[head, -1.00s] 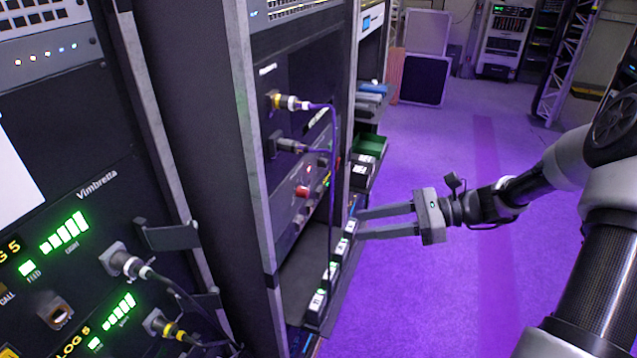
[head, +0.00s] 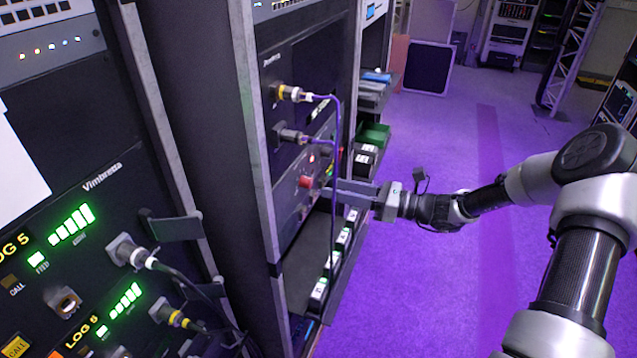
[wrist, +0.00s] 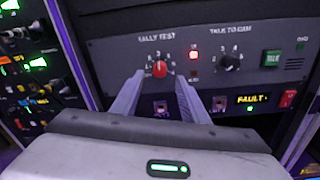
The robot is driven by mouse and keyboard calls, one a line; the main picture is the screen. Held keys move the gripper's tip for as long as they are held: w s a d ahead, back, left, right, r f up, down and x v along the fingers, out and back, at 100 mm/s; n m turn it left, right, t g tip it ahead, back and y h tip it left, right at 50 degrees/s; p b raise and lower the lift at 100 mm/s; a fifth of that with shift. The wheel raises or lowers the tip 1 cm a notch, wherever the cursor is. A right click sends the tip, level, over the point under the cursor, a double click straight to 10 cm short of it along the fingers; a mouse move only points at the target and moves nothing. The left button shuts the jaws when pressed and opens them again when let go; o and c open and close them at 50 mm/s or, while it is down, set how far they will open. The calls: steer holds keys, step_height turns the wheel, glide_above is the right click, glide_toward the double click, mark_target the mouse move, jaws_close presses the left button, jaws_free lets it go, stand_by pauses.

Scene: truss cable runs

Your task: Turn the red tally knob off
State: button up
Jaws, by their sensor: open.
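The red tally knob (wrist: 159,69) is on a grey panel under the label "TALLY TEST" in the wrist view, with a scale around it. A small red lamp (wrist: 194,55) glows to its right. The knob also shows as a red spot on the rack in the head view (head: 305,182). My gripper (wrist: 158,84) is open, its two fingers pointing at the panel, one to either side below the knob. I cannot tell whether they touch it. In the head view my gripper (head: 328,190) reaches the rack from the right, its fingertips close to the knob.
A black "TALK TO CAM" knob (wrist: 230,62), a green button (wrist: 271,59) and a red switch (wrist: 288,98) sit right of the knob. A purple cable (head: 337,130) hangs from the upper connectors close to my fingers. The purple floor (head: 430,270) is clear.

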mark_target(311, 183)
steer(key=x, duration=0.5)
steer(key=shift+w, duration=0.1)
jaws_close()
